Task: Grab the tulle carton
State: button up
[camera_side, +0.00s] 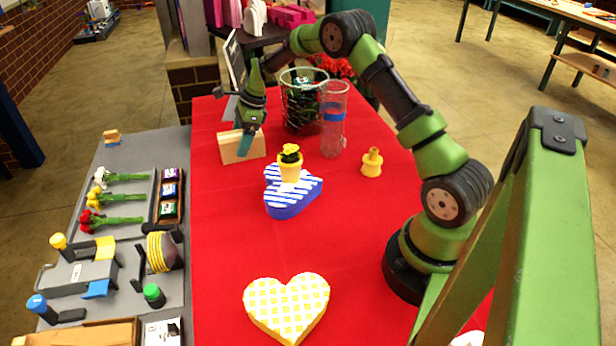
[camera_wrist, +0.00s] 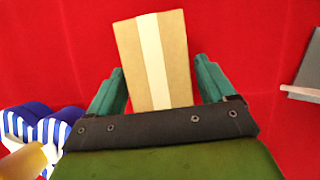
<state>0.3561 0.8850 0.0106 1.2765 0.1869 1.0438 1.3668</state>
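The tulle carton appears to be the tan box (camera_wrist: 130,50) with a pale tape stripe down its middle; I see no readable label on it. In the side view the carton (camera_side: 229,150) stands on the red table, partly hidden by my gripper (camera_side: 246,142). In the wrist view my gripper (camera_wrist: 160,85) has its two teal fingers spread, one on each side of the carton's near end. A gap shows at the right finger; the left finger is very close to the carton, and I cannot tell if it touches.
A clear glass vase (camera_side: 333,140) and a wire basket (camera_side: 302,75) stand to the right. A blue striped heart box (camera_side: 292,205) with a yellow flower pot (camera_side: 289,173) is nearby. A yellow heart box (camera_side: 287,308) lies nearer. The red table (camera_side: 230,240) between is clear.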

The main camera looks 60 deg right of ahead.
jog(key=c, duration=0.9)
jog(key=shift+c, duration=0.3)
jog(key=shift+r, duration=0.15)
